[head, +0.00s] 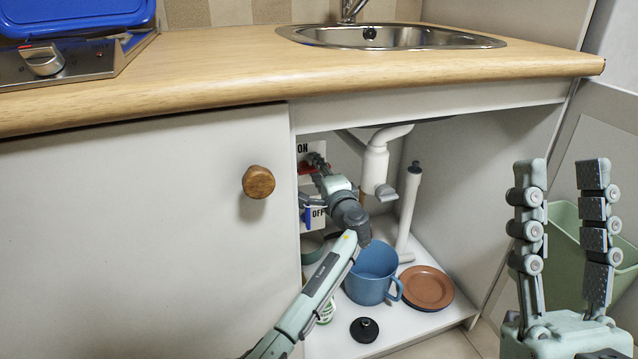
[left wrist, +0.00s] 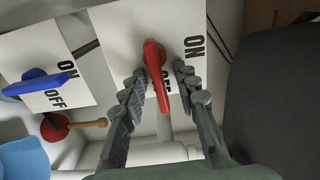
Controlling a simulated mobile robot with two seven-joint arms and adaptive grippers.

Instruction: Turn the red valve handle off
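The red valve handle (left wrist: 157,75) shows in the left wrist view on a white plate marked ON and OFF, pointing down the picture and partly covering the OFF lettering. In the head view a bit of the red handle (head: 306,168) shows below the ON mark, mostly hidden by my gripper. My left gripper (left wrist: 160,70) is open, with one finger on each side of the handle and gaps visible; it also shows inside the cupboard in the head view (head: 316,163). My right gripper (head: 561,170) is open and empty at the right, outside the cupboard.
A blue valve handle (left wrist: 38,84) sits on a neighbouring plate. A white drain pipe (head: 375,165) hangs behind. The cupboard door (head: 140,230) is at the left.

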